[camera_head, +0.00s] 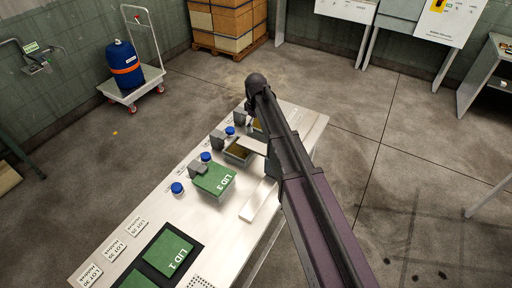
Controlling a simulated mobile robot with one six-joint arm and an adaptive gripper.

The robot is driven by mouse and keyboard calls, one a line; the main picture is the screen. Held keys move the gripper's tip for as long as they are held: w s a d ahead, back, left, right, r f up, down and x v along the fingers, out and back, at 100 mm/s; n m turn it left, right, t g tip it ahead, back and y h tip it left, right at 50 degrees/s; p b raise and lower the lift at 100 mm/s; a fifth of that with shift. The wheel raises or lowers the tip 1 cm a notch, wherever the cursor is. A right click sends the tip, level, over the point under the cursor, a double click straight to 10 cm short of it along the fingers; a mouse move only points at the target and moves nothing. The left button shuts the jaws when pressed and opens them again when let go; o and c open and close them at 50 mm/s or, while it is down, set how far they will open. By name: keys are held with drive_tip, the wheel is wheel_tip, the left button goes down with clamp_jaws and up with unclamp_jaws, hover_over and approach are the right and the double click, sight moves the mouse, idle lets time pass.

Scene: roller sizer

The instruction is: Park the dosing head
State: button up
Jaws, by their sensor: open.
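The metal bench (135,210) runs diagonally through the middle of the view. Along it stand small grey blocks (198,168) beside blue knobs (177,188). I cannot tell which part is the dosing head. A green lid marked LID 3 (214,180) covers the nearest station. An open box with a brownish inside (240,152) sits behind it, and another box is partly hidden by my arm. A pale flat plate (254,146) lies by the open box and partly goes behind my arm. My arm reaches over the bench from the lower right. My gripper is not visible.
LID 1 (168,253) lies on a dark mat at the bench's near end, beside white lot labels (115,248). A pale bar (263,199) lies along the right edge. A blue drum (124,65) on a trolley and stacked cartons (228,22) stand behind. The floor on the right is clear.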

sight(256, 145)
drive_tip(key=shift+f+b, duration=5.4)
drive_tip(key=shift+f, duration=0.3)
drive_tip(key=c, duration=1.1)
